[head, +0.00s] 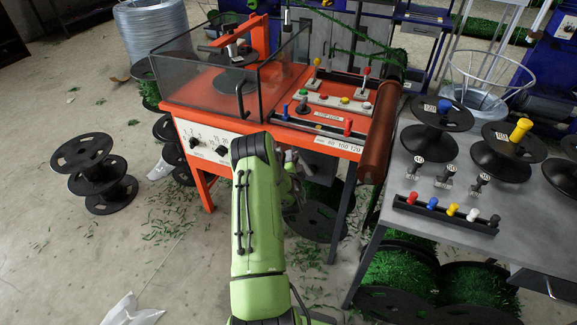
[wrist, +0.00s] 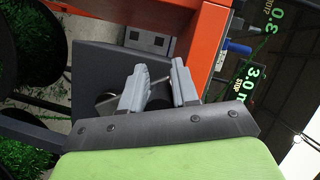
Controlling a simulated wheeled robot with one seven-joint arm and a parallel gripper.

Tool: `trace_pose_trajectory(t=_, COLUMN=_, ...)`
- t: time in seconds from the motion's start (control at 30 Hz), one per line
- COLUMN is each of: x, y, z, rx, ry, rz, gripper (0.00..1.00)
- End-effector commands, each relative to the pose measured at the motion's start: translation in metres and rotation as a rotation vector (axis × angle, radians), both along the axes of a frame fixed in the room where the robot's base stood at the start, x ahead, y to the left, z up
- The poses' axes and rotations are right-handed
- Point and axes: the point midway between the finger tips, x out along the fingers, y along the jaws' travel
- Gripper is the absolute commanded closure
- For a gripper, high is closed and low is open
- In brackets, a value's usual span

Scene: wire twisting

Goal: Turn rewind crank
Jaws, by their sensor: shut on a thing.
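The orange winding machine (head: 225,118) stands in the middle of the head view, with a clear-sided box on its left. My gripper (head: 291,165) is low at the machine's front, partly hidden behind my green arm. The machine's orange frame (wrist: 207,45) is just beyond the fingers.
A grey table (head: 410,235) with spools and coloured handles (head: 450,208) stands close on the right. Black spools (head: 95,165) stand on the floor at left. Green wire scraps litter the floor. A display (wrist: 258,88) reads 3.0 m in the wrist view.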

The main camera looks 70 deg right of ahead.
Motion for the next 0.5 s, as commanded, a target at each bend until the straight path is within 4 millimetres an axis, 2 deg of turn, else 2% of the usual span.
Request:
trace_pose_trajectory(t=0.1, x=-0.0030, y=-0.0015, z=0.0078, rx=-0.016, ry=-0.053, rz=0.000, gripper=1.00)
trace_pose_trajectory(t=0.5, x=-0.0069, y=-0.0014, z=0.0144, rx=-0.017, ry=-0.045, rz=-0.001, gripper=1.00)
